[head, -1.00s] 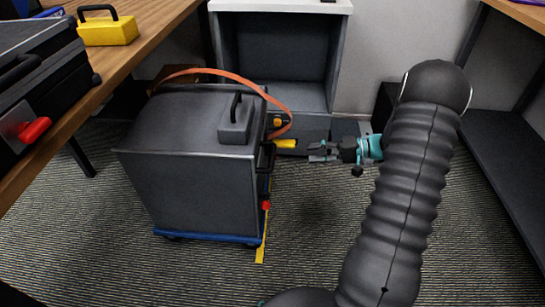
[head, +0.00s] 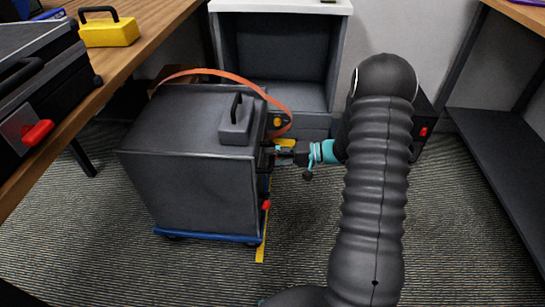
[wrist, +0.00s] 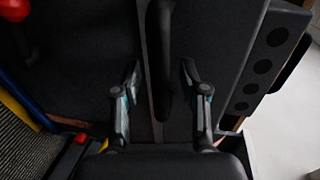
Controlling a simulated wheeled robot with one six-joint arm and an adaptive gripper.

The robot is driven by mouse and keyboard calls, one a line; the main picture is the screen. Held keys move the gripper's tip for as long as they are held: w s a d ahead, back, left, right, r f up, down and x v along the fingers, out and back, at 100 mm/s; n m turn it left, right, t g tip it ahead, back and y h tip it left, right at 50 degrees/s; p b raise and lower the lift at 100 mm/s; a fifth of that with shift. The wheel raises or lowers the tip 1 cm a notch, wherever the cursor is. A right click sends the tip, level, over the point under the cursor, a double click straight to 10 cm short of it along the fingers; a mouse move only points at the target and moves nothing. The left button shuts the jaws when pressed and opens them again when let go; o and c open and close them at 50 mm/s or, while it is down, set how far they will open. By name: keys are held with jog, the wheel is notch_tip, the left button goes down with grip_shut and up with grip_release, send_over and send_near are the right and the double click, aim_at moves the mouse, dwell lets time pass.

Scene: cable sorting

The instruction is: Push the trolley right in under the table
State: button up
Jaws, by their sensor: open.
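The trolley (head: 190,185) is a dark grey box on a blue base, standing on the carpet to the right of the wooden table (head: 160,18), partly beside its edge. A black handle is on its right side; in the wrist view this handle (wrist: 160,60) runs between my fingers. My gripper (head: 285,157) is at the trolley's right side, its fingers reaching toward the handle. In the wrist view my gripper (wrist: 160,90) is open, with one finger on each side of the handle. Whether the fingers touch it I cannot tell.
A yellow case (head: 108,31) and a dark toolbox with a red latch (head: 37,132) are on the table. A grey cabinet (head: 278,50) stands behind. An orange cable (head: 225,76) arcs over the trolley's back. Carpet in front is clear.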

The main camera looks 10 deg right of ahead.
grip_shut()
jog(key=shift+a, duration=0.1)
